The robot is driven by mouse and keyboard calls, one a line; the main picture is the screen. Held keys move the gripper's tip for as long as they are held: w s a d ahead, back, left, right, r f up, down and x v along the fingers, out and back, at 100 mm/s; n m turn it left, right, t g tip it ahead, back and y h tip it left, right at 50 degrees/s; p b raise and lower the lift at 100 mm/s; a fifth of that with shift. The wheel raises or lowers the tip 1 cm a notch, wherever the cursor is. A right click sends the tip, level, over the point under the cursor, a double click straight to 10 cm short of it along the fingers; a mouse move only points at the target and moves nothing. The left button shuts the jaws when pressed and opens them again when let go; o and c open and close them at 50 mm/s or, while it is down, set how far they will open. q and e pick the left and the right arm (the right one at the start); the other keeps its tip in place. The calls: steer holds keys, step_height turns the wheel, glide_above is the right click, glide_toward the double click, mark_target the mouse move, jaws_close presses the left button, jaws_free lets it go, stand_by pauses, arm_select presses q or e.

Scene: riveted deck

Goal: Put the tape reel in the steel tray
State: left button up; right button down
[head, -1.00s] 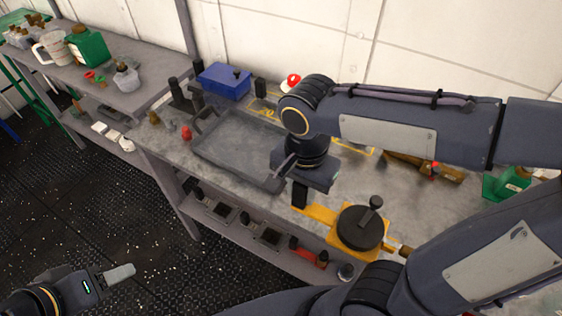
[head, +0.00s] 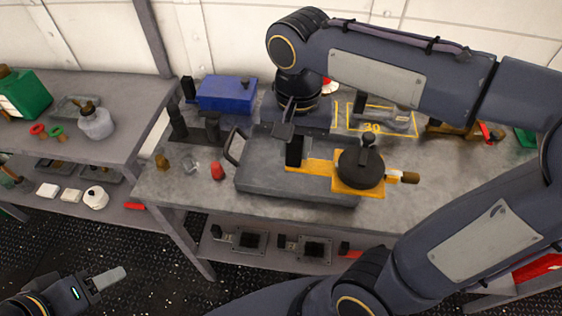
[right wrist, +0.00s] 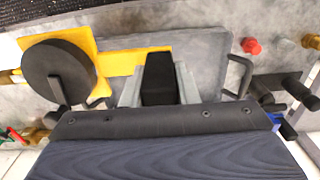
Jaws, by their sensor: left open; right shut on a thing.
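The tape reel (head: 360,168) is a black disc with a crank knob on a yellow frame, with a brown handle at its right end. My right gripper (head: 294,152) is shut on the left end of its yellow strip. The right wrist view also shows the reel (right wrist: 58,75) to the left of the gripper (right wrist: 158,80). The steel tray (head: 262,178) is a shallow grey tray under the reel; the reel's handle end reaches past its right side. I cannot tell if they touch. My left gripper (head: 107,279) is open and empty at the lower left, away from the bench.
A blue box (head: 227,93) and dark posts stand behind the tray. A red piece (head: 218,171) lies left of it. A yellow-outlined area marked 30 (head: 372,127) is at the back. Bench top right of the tray is clear.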

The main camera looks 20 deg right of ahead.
steer(key=w+a+f, duration=0.1)
steer(key=w+f, duration=0.2)
steer(key=w, duration=0.1)
steer(key=w+a+f+p, duration=0.1)
steer(key=w+f, duration=0.2)
steer(key=w, duration=0.2)
steer(key=w+a+f, duration=0.1)
steer(key=w+f, duration=0.2)
steer(key=w, duration=0.1)
steer(key=shift+w+a+f+p, duration=0.2)
steer(key=shift+w+f+p, duration=0.1)
steer(key=shift+w, duration=0.05)
step_height(320, 180, down, 3)
steer(key=shift+w+f, duration=0.1)
steer(key=shift+f, duration=0.1)
steer(key=c, duration=1.6)
jaws_free()
steer(key=shift+f, duration=0.2)
steer(key=o, duration=0.5)
steer(key=shift+r, duration=0.15)
